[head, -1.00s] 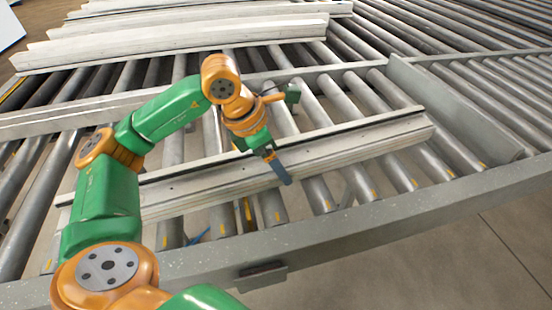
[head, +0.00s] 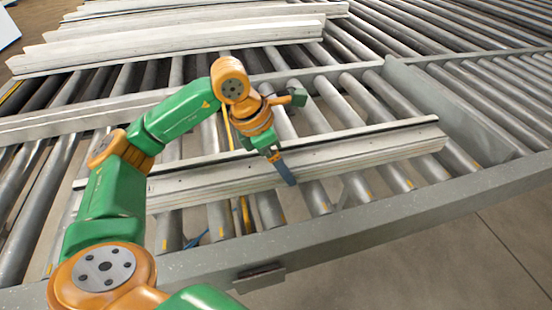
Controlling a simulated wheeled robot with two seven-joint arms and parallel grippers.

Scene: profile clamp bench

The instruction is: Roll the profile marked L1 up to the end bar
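A long pale metal profile (head: 365,152) lies across the rollers of the near conveyor, slanting slightly up to the right. No L1 mark is readable on it. The grey upright plate at the right, apparently the end bar (head: 450,108), stands just beyond the profile's right end, with a small gap seeming to remain between them. My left gripper (head: 284,172) is at the profile's middle, its blue fingertip pointing down over the near side. It seems to touch the profile, but whether its fingers are open or shut is unclear. My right gripper is out of view.
Several other pale profiles (head: 180,45) lie on the rollers at the back left. A grey side rail (head: 340,228) runs along the conveyor's near edge. Bare rollers (head: 352,100) lie behind the profile. More rollers continue beyond the plate.

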